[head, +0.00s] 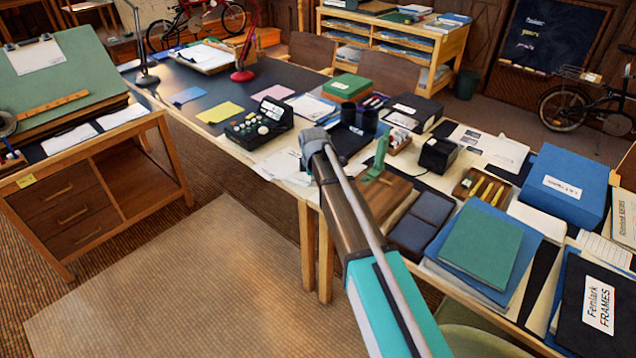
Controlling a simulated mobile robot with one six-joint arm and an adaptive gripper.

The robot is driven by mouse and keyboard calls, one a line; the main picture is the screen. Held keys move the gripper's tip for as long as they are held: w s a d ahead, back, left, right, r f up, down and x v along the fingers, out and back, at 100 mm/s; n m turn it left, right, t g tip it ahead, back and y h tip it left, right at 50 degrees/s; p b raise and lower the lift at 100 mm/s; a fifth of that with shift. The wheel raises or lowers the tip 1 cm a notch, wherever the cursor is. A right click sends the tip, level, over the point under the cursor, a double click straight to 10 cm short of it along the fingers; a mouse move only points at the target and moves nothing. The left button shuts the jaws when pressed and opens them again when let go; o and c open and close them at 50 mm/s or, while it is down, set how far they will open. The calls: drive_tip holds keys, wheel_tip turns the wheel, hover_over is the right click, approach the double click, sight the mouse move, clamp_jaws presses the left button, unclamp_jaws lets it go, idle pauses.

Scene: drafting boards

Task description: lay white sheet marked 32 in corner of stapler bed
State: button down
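My arm reaches from the bottom right over the near edge of the long table and ends in a grey joint. I cannot make out the fingers of my gripper; dark shapes right beside the joint blend together. Loose white sheets (284,166) lie on the table just left of the joint. No number 32 is readable on any sheet. A green upright device (379,156), possibly the stapler, stands right of the joint by a brown wooden base (392,190). My arm partly covers that base, and I cannot see a bed corner clearly.
A black control box (259,124) with knobs stands left of the joint. The dark tabletop (205,110) at far left has free room.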

drive_tip(key=shift+r, duration=0.1)
idle(0.5)
drive_tip(key=w+p+v, duration=0.2)
drive_tip(key=p+v, duration=0.9)
drive_tip(key=w+r+p+v, duration=0.1)
drive_tip(key=w+p+v, duration=0.2)
drive_tip(key=p+v, duration=0.8)
drive_tip(key=shift+a+r+p, duration=0.45)
drive_tip(key=shift+r+p, duration=0.05)
drive_tip(key=shift+p, duration=0.3)
